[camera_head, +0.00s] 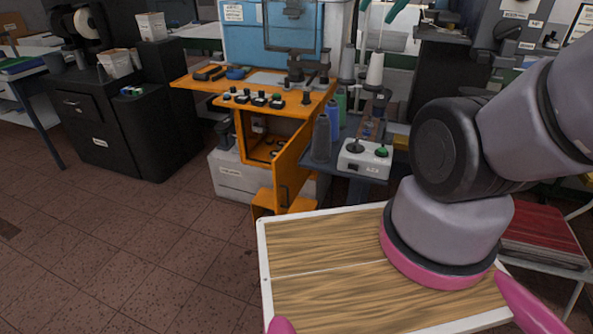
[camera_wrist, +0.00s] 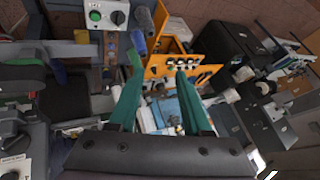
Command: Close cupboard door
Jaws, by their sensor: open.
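The orange cupboard (camera_head: 241,135) stands under the orange worktop in the head view. Its door (camera_head: 293,165) is swung open toward me at the right of the opening, with a dark handle low near its front edge. Some of the inside shows. In the wrist view the orange cupboard unit (camera_wrist: 184,47) appears turned, beyond the fingertips. My gripper (camera_wrist: 158,62) has two teal fingers, spread apart with nothing visible between them. Teal tips at the top edge of the head view look like the same fingers. I see no contact with the door.
Switches and small parts lie on the orange worktop (camera_head: 205,84). Thread spools and a white control box (camera_head: 363,160) stand just right of the door. A black cabinet (camera_head: 110,130) is at left. The tiled floor (camera_head: 140,240) in front is clear.

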